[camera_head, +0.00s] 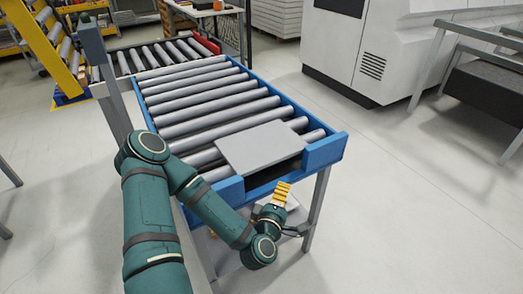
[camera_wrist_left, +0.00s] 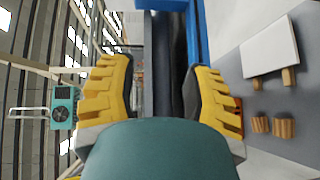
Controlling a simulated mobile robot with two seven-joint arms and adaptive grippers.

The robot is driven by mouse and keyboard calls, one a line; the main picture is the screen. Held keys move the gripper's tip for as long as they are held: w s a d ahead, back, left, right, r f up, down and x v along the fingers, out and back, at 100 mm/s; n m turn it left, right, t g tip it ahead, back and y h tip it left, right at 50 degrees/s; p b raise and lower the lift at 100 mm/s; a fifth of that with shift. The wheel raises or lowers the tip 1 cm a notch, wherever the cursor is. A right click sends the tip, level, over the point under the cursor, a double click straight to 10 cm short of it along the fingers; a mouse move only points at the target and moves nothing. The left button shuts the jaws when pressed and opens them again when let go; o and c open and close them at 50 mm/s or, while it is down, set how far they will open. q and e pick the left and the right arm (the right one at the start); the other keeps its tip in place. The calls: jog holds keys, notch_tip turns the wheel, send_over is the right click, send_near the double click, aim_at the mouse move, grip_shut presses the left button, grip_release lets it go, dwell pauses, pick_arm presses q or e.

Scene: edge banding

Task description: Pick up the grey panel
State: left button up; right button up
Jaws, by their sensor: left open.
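The grey panel (camera_head: 262,147) is a flat, plain rectangle lying on the rollers at the near end of the blue-framed roller conveyor (camera_head: 327,150). Its near edge reaches the gap in the blue end rail. My left gripper (camera_head: 285,200) is just outside and below that end, in front of the panel and apart from it. In the left wrist view, its two yellow-padded fingers (camera_wrist_left: 160,68) are spread open with nothing held between them. A dark strip and the blue frame show beyond them; I cannot tell the panel apart there. My right gripper is not in view.
A second roller section (camera_head: 155,54) lies behind the conveyor. A white machine (camera_head: 385,50) stands at the back right, with clear floor (camera_head: 400,190) before it. In the left wrist view, a white block (camera_wrist_left: 270,48) on wooden pieces lies on a grey surface.

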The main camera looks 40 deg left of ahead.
aim_at(275, 163)
pick_arm(q)
jog(key=w+a+n+y, duration=0.1)
jog(key=w+a, duration=0.1)
jog(key=w+a+r, duration=0.1)
jog(key=w+a, duration=0.1)
jog(key=w+a+n+y, duration=0.1)
jog(key=w+a, duration=0.1)
jog(key=shift+a+r+n+y+b, duration=0.2)
jog(key=shift+a+n+y+b, duration=0.1)
jog(key=shift+a+b, duration=0.1)
jog(key=x, duration=0.5)
jog(key=shift+a+f+b, duration=0.25)
jog(key=shift+f+b, duration=0.15)
jog(key=shift+w+a, duration=0.15)
jog(key=shift+w, duration=0.2)
jog(key=shift+r, duration=0.1)
grip_shut()
